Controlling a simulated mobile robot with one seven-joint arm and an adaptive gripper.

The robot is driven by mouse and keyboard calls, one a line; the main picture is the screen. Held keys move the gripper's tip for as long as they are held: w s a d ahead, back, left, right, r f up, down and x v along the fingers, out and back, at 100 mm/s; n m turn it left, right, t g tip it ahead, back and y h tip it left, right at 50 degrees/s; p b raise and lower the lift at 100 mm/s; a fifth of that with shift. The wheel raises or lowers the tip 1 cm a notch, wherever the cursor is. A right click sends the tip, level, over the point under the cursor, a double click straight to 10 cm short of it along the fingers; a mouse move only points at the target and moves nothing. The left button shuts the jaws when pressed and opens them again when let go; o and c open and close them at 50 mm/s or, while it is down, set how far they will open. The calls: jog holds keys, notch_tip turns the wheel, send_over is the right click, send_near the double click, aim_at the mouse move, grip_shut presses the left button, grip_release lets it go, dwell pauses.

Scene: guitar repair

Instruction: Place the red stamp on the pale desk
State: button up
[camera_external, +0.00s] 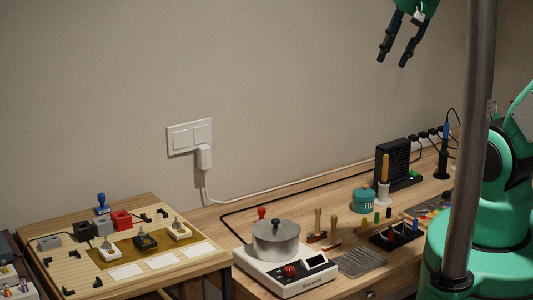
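A small red handle shows behind the metal pot on the wooden bench; it looks like the top of the red stamp (262,212), and its lower part is hidden by the pot. The pale desk (75,232) is at the left, lighter than the bench, with several small items on it. My gripper (393,62) hangs high at the upper right in front of the wall, fingers pointing down. Its two dark fingers are apart with nothing between them. It is far above the red stamp and to its right.
The metal pot (275,243) stands on a white device (287,275) in front of the stamp. A blue stamp (101,203) stands at the back of the pale desk, near red and grey blocks. Tools, a teal jar (363,200) and a black rack (394,162) crowd the bench's right.

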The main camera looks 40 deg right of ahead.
jog(key=s, duration=0.3)
jog(key=shift+s+d, duration=0.15)
jog(key=shift+s, duration=0.1)
notch_tip(320, 180, down, 3)
jog(key=b, duration=0.2)
jog(key=shift+r+b, duration=0.1)
jog(key=shift+b, duration=0.3)
